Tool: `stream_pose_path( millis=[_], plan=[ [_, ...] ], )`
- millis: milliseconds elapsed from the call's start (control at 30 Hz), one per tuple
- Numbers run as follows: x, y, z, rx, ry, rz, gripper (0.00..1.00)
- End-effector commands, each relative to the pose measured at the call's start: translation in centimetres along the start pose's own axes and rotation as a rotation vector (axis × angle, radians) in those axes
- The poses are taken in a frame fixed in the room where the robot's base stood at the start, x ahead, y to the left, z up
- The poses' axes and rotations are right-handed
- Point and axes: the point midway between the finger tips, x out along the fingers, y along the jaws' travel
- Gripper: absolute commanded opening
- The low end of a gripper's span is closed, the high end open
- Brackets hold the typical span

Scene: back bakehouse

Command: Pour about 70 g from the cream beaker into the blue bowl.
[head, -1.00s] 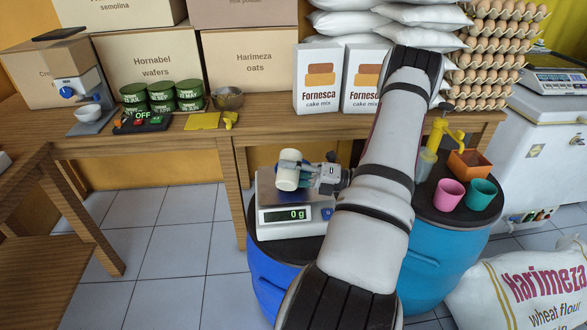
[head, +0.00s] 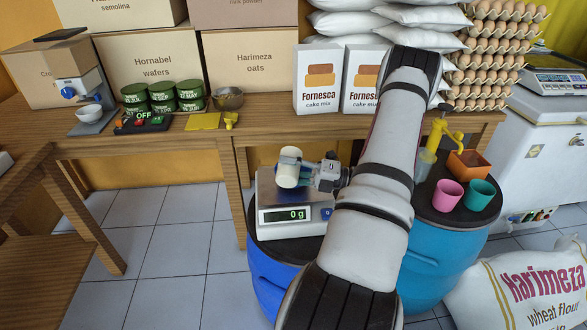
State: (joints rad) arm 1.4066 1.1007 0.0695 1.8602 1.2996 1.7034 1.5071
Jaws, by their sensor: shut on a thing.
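The cream beaker (head: 288,170) is in my gripper (head: 312,173), which is shut on it from the right. The beaker is close to upright, with a slight lean, and appears above the scale's platform; its contents do not show. The scale (head: 265,190) stands on a blue drum and its display reads 0 g.
A pink cup (head: 448,194), a teal cup (head: 480,193) and an orange box (head: 468,164) stand on the drum at right, near a yellow pump (head: 440,130). The wooden bench (head: 270,108) behind holds tins, a metal bowl (head: 228,98) and cake mix boxes (head: 318,80). Floor at left is clear.

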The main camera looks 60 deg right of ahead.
Motion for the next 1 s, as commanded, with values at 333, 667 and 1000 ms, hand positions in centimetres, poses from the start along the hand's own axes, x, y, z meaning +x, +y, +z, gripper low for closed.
stream_pose_path(
  millis=[333, 667, 1000],
  plan=[
    [0.0, 0.2, 0.5, 0.038, -0.005, 0.001, 0.16],
    [0.0, 0.3, 0.9, 0.073, -0.01, 0.001, 0.16],
    [0.0, 0.2, 1.3, 0.111, -0.017, 0.001, 0.16]
  ],
)
